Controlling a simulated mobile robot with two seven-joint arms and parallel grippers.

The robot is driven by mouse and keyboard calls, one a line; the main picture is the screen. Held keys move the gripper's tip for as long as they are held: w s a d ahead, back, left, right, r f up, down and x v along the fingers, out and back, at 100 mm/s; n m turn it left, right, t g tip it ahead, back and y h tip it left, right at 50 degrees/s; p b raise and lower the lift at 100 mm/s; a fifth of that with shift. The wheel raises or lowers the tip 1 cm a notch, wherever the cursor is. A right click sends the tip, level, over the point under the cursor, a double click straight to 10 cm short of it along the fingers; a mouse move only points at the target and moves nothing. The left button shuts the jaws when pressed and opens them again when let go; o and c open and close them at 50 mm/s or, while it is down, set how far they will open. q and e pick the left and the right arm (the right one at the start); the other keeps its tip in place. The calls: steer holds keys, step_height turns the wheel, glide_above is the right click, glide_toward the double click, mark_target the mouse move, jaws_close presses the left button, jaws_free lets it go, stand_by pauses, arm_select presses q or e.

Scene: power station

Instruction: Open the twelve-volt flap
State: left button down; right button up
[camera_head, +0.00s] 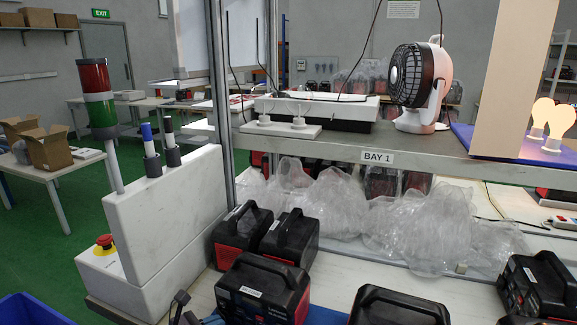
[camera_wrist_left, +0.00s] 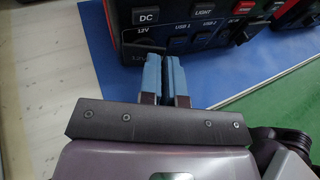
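The power station with labelled buttons (camera_wrist_left: 190,18) fills the top of the left wrist view. Its front panel reads DC, LIGHT, 12V, USB 1 and USB 2. The dark twelve-volt flap (camera_wrist_left: 125,48) is at the panel's lower left, beside the fingertips; its hinge and how far it stands open are hard to tell. My left gripper (camera_wrist_left: 163,58) has its two blue fingers together with only a thin gap and nothing visible between them. The tips reach the panel's lower edge; contact with the flap is unclear. My right gripper is not in view.
A blue mat (camera_wrist_left: 85,30) lies under the power station on a pale bench. In the head view, black-red power stations (camera_head: 263,290) stand close together below a grey shelf (camera_head: 420,150). Clear plastic bags (camera_head: 420,230) lie behind. A white box with an emergency stop (camera_head: 104,243) stands left.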

arm_select(q)
steer(key=shift+s+d+f, duration=0.1)
steer(key=shift+f, duration=0.15)
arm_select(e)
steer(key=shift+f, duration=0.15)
arm_select(q)
steer(key=shift+a+m+g+h+b, duration=0.2)
steer(key=shift+m+g+h, duration=0.25)
steer(key=shift+m+g, duration=0.15)
steer(key=shift+a+m+g+h+b, duration=0.2)
steer(key=shift+m+g+h, duration=0.3)
steer(key=shift+g, duration=0.1)
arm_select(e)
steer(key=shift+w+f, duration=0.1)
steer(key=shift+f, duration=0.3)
